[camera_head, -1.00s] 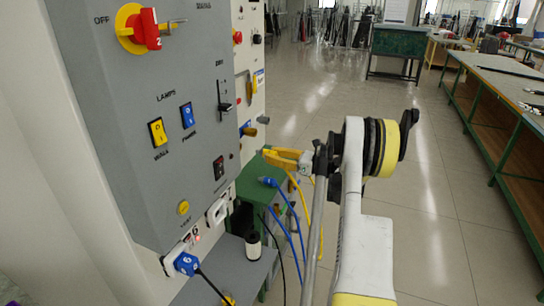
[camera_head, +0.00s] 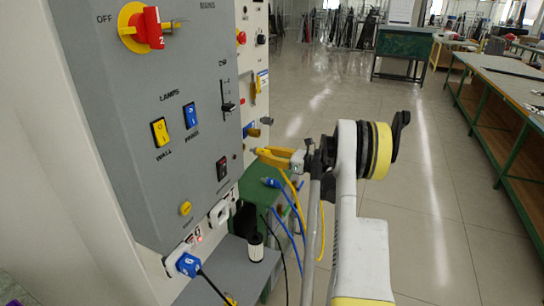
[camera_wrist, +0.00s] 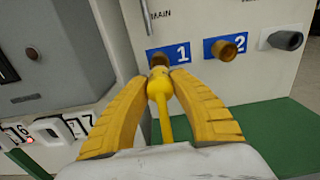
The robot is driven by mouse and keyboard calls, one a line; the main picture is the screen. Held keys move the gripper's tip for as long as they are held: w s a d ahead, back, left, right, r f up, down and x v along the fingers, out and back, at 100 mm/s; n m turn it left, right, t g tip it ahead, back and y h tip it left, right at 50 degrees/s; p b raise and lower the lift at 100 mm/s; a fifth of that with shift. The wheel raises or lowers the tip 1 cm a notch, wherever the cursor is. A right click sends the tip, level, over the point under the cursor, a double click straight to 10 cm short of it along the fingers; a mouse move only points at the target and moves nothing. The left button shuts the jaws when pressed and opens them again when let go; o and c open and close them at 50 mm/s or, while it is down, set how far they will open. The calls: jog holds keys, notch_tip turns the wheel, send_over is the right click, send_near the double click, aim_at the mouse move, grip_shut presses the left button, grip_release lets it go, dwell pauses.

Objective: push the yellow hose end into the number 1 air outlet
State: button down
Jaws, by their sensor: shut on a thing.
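The number 1 air outlet (camera_wrist: 158,59) is a short brass tube beside a blue "1" label on the pale panel. My gripper (camera_wrist: 159,84) has its two yellow fingers shut on the yellow hose end (camera_wrist: 160,74), and the yellow hose (camera_wrist: 167,125) trails back between them. In the wrist view the hose end overlaps the lower edge of the outlet and is roughly in line with it. I cannot tell whether it touches or has entered. In the head view my gripper (camera_head: 268,155) is close to the panel, hiding the hose end, and the yellow hose (camera_head: 321,225) hangs below.
The brass number 2 outlet (camera_wrist: 226,48) and a grey outlet (camera_wrist: 286,40) are to the right. A blue hose end (camera_head: 270,182) lies on the green bench (camera_head: 262,200) below. The grey switch box (camera_head: 150,80) stands left of my arm.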

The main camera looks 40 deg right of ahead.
aim_at(253, 151)
jog(key=shift+x, duration=0.85)
jog(key=shift+x, duration=1.7)
dwell(0.6)
jog(key=c, duration=1.1)
grip_release()
jog(key=shift+w+a, duration=0.1)
jog(key=shift+c, duration=0.2)
jog(key=v, duration=1.2)
